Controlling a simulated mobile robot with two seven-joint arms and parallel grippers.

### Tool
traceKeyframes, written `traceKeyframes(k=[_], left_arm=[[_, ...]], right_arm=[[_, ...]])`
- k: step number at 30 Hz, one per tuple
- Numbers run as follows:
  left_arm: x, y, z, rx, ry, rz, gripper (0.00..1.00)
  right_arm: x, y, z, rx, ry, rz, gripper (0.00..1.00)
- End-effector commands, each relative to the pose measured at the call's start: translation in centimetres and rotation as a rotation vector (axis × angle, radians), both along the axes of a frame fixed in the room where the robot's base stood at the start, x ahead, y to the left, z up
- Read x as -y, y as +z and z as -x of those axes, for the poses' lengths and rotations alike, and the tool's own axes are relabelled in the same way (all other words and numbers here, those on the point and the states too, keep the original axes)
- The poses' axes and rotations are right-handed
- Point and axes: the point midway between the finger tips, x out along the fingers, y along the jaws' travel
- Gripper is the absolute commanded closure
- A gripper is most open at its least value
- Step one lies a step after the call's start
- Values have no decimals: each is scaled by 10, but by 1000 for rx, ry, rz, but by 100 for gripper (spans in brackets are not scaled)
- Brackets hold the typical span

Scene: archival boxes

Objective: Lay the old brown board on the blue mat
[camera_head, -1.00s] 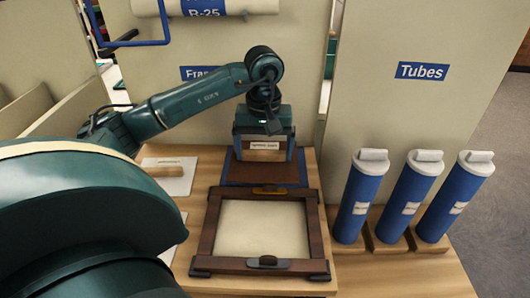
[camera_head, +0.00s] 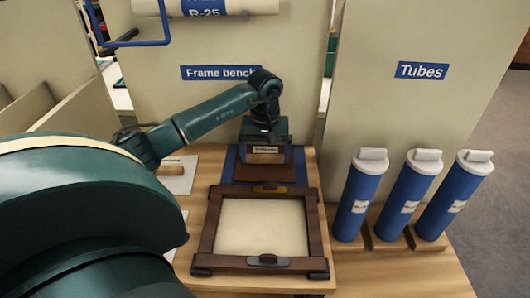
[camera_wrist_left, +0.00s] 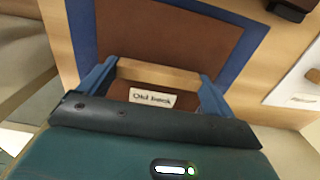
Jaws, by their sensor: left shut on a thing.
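The old brown board (camera_head: 262,174) is at the back of the bench, over the blue mat (camera_head: 229,172). My left gripper (camera_head: 265,157) is above the board's far part. In the left wrist view, its blue fingers are shut on the wooden grip bar of the board (camera_wrist_left: 170,30), beside a white label that seems to read "Old back". The blue mat (camera_wrist_left: 82,30) shows as a border on both sides of the board. The board looks flat and level, on or very close to the mat; I cannot tell whether it touches. My right gripper is not in view.
A dark wooden frame (camera_head: 208,228) with clips and a pale panel lies just in front of the mat. A white sheet (camera_head: 175,176) with a wooden-handled tool lies to the left. Blue tubes (camera_head: 357,202) stand to the right. An upright panel signed "Frame bench" (camera_head: 220,73) rises behind.

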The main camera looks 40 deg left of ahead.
Motion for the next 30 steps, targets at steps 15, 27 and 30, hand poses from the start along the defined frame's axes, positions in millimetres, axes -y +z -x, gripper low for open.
traceKeyframes(k=[15,27,30], left_arm=[[0,-3,0,-1,0,-1,0],[-1,40,-1,4,0,-2,0],[0,56,0,2,-1,-2,0]], right_arm=[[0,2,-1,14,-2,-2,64],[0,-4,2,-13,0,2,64],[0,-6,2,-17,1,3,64]])
